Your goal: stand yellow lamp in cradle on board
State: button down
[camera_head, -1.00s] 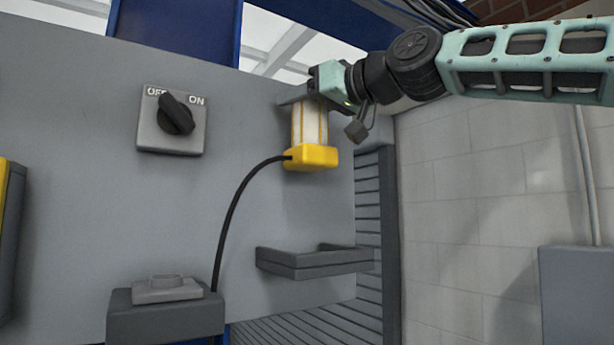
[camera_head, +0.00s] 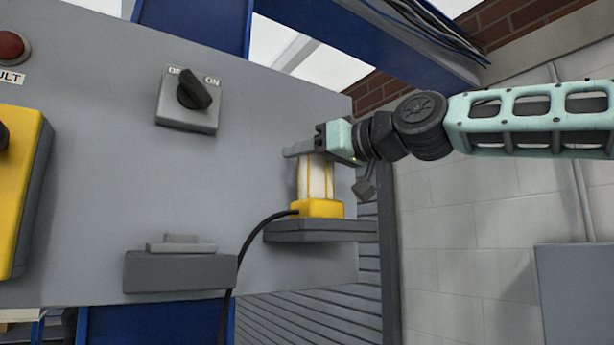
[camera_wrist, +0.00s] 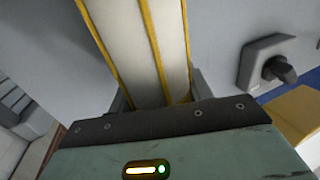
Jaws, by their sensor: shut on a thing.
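The yellow lamp (camera_head: 318,180) has a white body with yellow ribs and a yellow base, and a black cable runs from its base. It is upright at the grey cradle (camera_head: 322,230) on the grey board (camera_head: 90,180). Its base is at the cradle's rim; I cannot tell whether it rests on the cradle floor. My gripper (camera_head: 306,150) is shut on the lamp's upper part. In the wrist view the lamp's ribbed body (camera_wrist: 140,50) rises from between the jaws (camera_wrist: 160,115).
A rotary OFF/ON switch (camera_head: 189,99) is on the board at upper left. A grey block (camera_head: 180,272) sticks out left of the cradle, near the cable. A yellow box (camera_head: 22,190) is at far left. A grey box (camera_head: 575,290) is on the wall at right.

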jog(key=shift+f, duration=0.75)
jog(key=shift+f+b, duration=0.15)
jog(key=shift+b, duration=0.3)
jog(key=c, duration=0.6)
grip_release()
jog(key=shift+r+p, duration=0.25)
jog(key=shift+p, duration=0.1)
jog(key=shift+s+d+f+b, duration=0.15)
jog(key=shift+d+f+b, duration=0.1)
jog(key=shift+b, duration=0.2)
jog(key=shift+b+v, duration=4.15)
jog(key=shift+v, duration=1.55)
